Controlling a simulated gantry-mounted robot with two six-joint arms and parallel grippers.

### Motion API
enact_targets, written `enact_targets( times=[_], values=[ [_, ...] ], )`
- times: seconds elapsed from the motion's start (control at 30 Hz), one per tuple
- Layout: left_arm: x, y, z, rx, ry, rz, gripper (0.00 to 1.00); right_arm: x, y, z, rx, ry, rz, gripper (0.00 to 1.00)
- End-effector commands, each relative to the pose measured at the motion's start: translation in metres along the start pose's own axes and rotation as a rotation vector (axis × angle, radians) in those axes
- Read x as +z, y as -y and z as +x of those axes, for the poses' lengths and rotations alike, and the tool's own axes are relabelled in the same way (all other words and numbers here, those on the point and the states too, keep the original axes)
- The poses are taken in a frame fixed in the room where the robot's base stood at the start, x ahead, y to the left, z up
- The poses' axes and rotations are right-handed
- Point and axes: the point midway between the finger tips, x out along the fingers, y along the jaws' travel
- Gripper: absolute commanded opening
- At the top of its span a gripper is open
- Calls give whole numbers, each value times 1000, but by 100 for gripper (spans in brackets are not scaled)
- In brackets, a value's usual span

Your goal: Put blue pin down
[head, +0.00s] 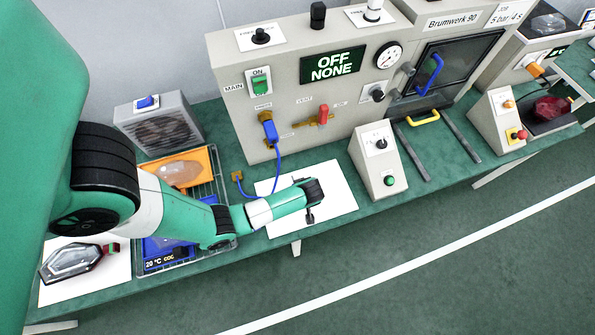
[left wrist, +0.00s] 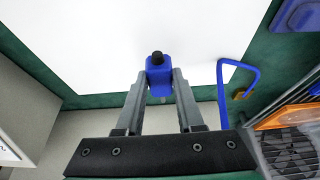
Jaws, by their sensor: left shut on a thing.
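The blue pin (left wrist: 160,74), a small blue block with a black round tip, is between the fingertips of my left gripper (left wrist: 162,84) in the left wrist view. The gripper is shut on it. Behind it lies a white sheet (left wrist: 110,40). In the head view my left gripper (head: 310,208) is over that white sheet (head: 335,205) on the green bench, and the pin is too small and hidden to make out. I cannot tell whether the pin touches the sheet. My right gripper is in neither view.
A blue cable (head: 278,170) runs from the panel to a brass-coloured connector (head: 238,176) left of the sheet. A wire rack with an orange tray (head: 205,160) is further left. A control box (head: 378,160) stands right of the sheet. The front bench edge is close.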

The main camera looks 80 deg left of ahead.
Motion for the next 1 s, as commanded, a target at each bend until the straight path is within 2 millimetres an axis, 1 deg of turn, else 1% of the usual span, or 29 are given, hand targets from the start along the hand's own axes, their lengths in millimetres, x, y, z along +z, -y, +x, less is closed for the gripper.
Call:
enact_targets(
  times=[0.07, 0.1, 0.2, 0.47, 0.57, 0.6, 0.73, 0.77, 1.0],
  values=[
    [-1, 2, 14, -3, 0, -1, 0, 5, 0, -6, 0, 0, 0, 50],
    [4, 2, 23, -4, 0, 1, 0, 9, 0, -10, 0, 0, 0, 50],
    [10, 2, 36, -2, 0, 1, 0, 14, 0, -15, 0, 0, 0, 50],
    [10, 1, 36, 0, 0, 0, 0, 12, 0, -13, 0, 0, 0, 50],
    [11, 1, 38, 0, 0, 0, 0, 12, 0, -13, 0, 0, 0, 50],
    [11, 1, 38, 0, 0, 0, 42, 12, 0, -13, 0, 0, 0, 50],
    [11, 1, 38, 0, 0, 0, 65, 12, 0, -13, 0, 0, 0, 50],
    [11, 1, 38, 0, 0, 0, 66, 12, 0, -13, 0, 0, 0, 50],
    [10, 2, 38, 0, 0, 0, 66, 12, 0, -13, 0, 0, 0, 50]
  ],
)
